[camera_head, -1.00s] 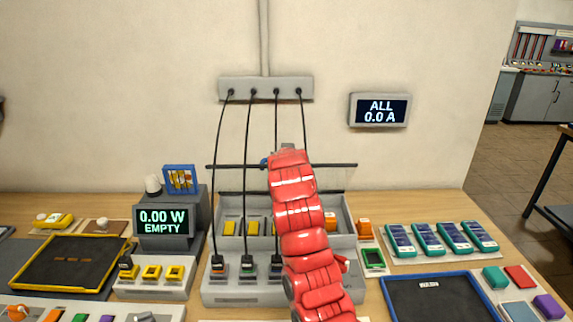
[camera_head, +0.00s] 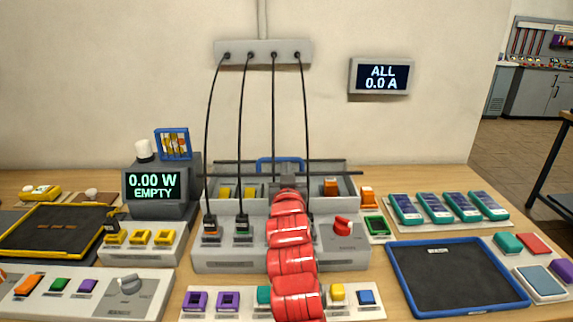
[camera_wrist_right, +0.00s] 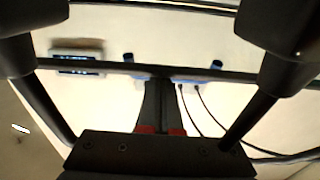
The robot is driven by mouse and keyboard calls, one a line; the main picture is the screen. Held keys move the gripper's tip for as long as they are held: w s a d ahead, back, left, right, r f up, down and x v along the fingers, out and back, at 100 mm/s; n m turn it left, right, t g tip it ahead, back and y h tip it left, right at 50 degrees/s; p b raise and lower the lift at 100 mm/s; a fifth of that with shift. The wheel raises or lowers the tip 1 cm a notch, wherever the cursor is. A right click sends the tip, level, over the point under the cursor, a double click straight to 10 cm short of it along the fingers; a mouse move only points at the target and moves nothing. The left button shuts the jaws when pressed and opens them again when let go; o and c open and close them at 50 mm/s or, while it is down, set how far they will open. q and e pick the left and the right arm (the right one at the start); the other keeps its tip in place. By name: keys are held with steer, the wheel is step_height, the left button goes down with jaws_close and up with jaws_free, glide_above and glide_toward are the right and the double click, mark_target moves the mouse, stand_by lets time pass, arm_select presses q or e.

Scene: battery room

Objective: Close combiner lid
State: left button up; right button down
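The combiner (camera_head: 215,261) is a grey box on the bench. Its lid has a dark front edge (camera_head: 335,174) and a blue handle (camera_head: 280,161), and it stands open, tilted over the box's rear part. My right gripper (camera_head: 289,183) is at the lid's edge beside the handle. In the right wrist view its two fingers (camera_wrist_right: 163,88) are close together and reach the dark lid edge (camera_wrist_right: 100,66) and the blue handle (camera_wrist_right: 195,82). I see no part of the handle clearly between them. My left gripper is not in view.
Black cables (camera_head: 207,130) hang from a wall box (camera_head: 262,52) into the combiner. A red knob (camera_head: 342,225) is on its front right. A meter (camera_head: 153,187) stands left, a blue-rimmed tray (camera_head: 395,270) right. Colored switches line the front.

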steer(key=shift+s+f+b, duration=0.2)
steer(key=shift+f+b, duration=0.1)
steer(key=shift+f, duration=0.6)
